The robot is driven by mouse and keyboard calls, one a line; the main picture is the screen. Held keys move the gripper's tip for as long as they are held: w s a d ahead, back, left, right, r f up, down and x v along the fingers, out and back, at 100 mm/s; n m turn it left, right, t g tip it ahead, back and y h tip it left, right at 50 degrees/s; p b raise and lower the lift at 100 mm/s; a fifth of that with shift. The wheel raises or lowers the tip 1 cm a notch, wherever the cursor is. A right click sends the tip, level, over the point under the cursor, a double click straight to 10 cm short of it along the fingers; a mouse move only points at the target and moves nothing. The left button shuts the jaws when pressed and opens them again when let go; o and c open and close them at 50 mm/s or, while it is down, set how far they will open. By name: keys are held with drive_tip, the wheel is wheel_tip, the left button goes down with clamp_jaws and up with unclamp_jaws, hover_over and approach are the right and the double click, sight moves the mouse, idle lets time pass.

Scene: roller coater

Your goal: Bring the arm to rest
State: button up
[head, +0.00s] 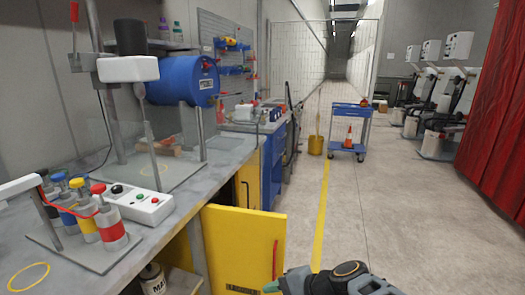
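Part of my arm shows at the bottom edge of the head view, right of the yellow door, as a dark grey joint with an orange ring and pale grey-green links. My gripper (276,286) seems to be at the left end of this part, cut by the bottom edge. Its fingers are not clear, and I cannot tell whether they are open or shut. I see nothing held in it.
A grey workbench (190,205) fills the left, with several colour-capped rollers, a control box (132,203) and a blue drum (184,80). A yellow cabinet door (240,245) stands open close to my arm.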

drive_tip(key=s+d+r+n+h+p, duration=0.1)
drive_tip(key=d+r+n+h+p, duration=0.4)
drive_tip(key=r, duration=0.3)
drive_tip(key=s+d+r+n+h+p, duration=0.2)
drive_tip(key=d+r+n+h+p, duration=0.2)
drive_tip(key=d+r+p, duration=0.3)
drive_tip(key=shift+s+d+r+n+h+p, duration=0.3)
drive_tip(key=shift+d+r+n+h+p, duration=0.15)
drive_tip(key=shift+d+p, duration=0.3)
